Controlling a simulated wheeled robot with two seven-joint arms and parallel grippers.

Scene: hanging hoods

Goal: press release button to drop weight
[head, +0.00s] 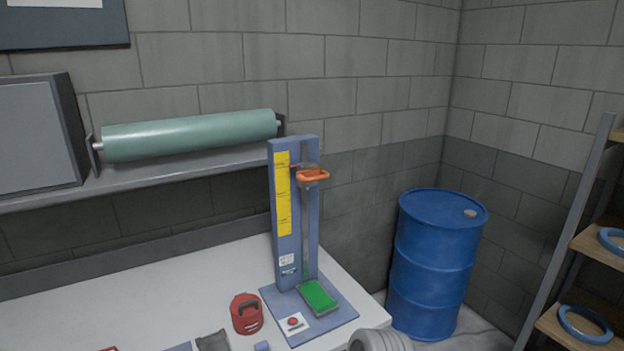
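A blue drop tower (282,215) stands upright on the right end of the white table, with a yellow scale (282,190) on its left side. An orange handle-shaped piece (312,176), which looks like the weight, sits high on the tower, well above a green pad (318,296) on the blue base (335,320). The red release button (293,321) is on a white plate at the front left of the base.
A red weight-like object with a handle (246,314) stands left of the base. A blue drum (435,265) stands right. A green roll (190,135) lies on the shelf. The table's left is mostly clear.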

